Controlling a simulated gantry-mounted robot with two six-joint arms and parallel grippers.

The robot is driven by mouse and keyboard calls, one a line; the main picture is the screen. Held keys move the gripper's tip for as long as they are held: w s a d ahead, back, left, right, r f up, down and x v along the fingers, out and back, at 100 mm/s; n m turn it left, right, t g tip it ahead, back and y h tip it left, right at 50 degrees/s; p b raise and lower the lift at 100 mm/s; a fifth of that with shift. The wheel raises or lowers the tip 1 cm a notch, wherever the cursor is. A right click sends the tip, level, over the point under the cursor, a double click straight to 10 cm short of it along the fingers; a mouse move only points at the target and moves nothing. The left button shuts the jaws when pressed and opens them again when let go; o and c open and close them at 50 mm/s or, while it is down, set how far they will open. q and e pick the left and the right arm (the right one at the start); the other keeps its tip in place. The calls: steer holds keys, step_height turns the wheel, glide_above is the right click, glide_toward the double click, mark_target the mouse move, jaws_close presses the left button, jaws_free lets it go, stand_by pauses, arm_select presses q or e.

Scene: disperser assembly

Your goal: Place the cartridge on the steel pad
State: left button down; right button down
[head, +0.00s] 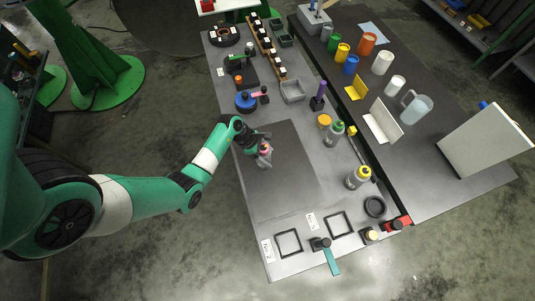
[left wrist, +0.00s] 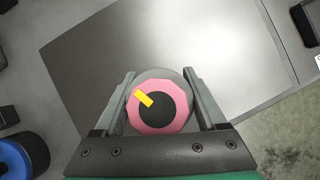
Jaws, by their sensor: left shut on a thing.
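My left gripper (head: 265,150) is shut on the cartridge, with its fingers on either side of it in the left wrist view (left wrist: 160,103). The cartridge (left wrist: 167,108) has a pink many-sided top, a black round centre and a yellow mark; its grey body shows behind. Its pink part (head: 266,149) is small in the head view. The steel pad appears to be the large flat dark grey sheet (head: 285,185) on the bench, also in the left wrist view (left wrist: 180,45). The cartridge is over the sheet's far part; I cannot tell whether it touches. My right gripper is not in view.
A blue round part (head: 245,101) lies beyond the sheet. Two black square frames (head: 288,243) and a teal-handled tool (head: 331,260) lie at the near end. The sheet's middle is clear.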

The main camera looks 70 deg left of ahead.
arm_select(q)
jaws_free()
steer(key=shift+r, duration=0.15)
steer(key=p+v, duration=0.3)
steer(key=v, duration=0.9)
steer(key=shift+a, duration=0.1)
